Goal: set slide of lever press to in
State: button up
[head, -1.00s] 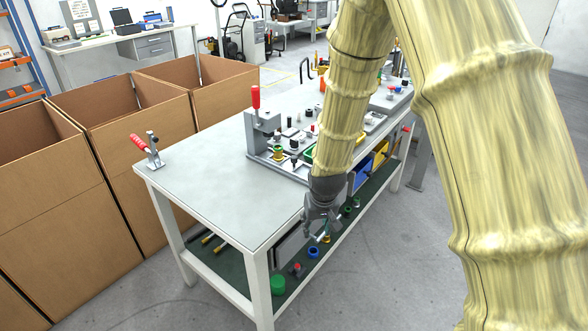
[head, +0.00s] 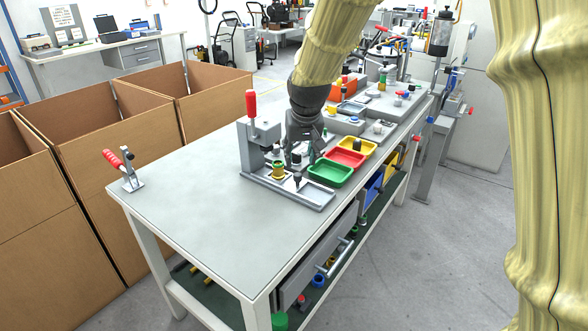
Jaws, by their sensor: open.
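The lever press (head: 262,140) is a grey block with an upright red handle (head: 251,103), standing on the workbench. A flat grey base (head: 318,199) runs from it toward the front right, with a brass-coloured part (head: 278,170) and a small dark-tipped part (head: 297,181) on it. I cannot clearly make out the slide or its position. My gripper (head: 300,164) is open and points down over the base, just right of the press. It hides part of the base, and contact cannot be told.
Green (head: 330,172), red (head: 345,157) and yellow (head: 357,146) trays stand right of my gripper. A red-handled clamp (head: 125,170) sits at the bench's left corner. The front left bench top (head: 200,215) is clear. Cardboard boxes (head: 90,165) stand to the left.

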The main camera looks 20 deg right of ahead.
aim_at(298, 174)
jog(key=x, duration=1)
jog(key=shift+w+f+b, duration=0.15)
jog(key=shift+f+b, duration=0.05)
jog(key=shift+b, duration=0.1)
jog(key=shift+d, duration=0.1)
jog(key=shift+c, duration=0.2)
grip_shut()
